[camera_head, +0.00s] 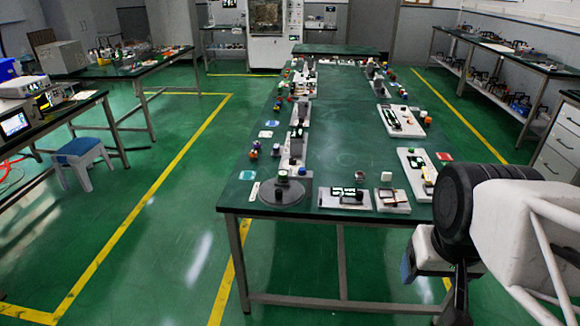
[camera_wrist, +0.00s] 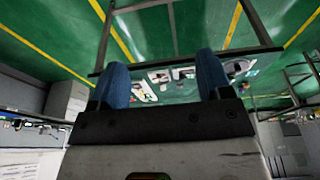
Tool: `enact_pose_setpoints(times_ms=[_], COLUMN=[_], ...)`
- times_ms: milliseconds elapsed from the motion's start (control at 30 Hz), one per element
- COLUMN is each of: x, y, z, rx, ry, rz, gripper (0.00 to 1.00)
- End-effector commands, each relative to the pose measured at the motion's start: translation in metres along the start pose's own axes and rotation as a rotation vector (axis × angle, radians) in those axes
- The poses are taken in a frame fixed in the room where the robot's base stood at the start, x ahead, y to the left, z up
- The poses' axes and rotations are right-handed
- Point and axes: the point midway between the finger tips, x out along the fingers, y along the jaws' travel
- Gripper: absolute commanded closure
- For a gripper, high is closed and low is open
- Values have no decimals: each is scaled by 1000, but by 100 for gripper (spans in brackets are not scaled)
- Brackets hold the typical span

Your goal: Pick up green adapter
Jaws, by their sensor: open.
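A small green-topped cylinder (camera_head: 282,176) stands on a round grey disc (camera_head: 283,193) at the near left corner of the long table. Other small green or dark parts sit on white plates, so I cannot tell for sure which thing is the green adapter. My gripper (camera_wrist: 160,72) shows in the wrist view with its two blue fingers apart and nothing between them. The table's near end and its plates lie beyond the fingers, seen upside down and too small to tell apart. In the head view my arm is at the lower right, beside the table's near right corner.
The long green table (camera_head: 340,150) has a clear middle strip. A white plate with dark parts (camera_head: 345,198), a smaller plate (camera_head: 392,200) and a white block (camera_head: 386,176) are near its front edge. Another white plate (camera_head: 415,172) is at the right. A blue-topped stool (camera_head: 78,150) stands left.

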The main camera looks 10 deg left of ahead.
Motion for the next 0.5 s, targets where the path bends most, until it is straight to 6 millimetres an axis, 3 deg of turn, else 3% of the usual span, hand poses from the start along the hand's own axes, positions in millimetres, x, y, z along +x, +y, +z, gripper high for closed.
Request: enact_pose_setpoints(times_ms=[267,500], x=[-1,-2], y=[0,-2], z=[-6,-36], rx=[-18,-110], ry=[-7,-43], rz=[7,44], gripper=[28,28])
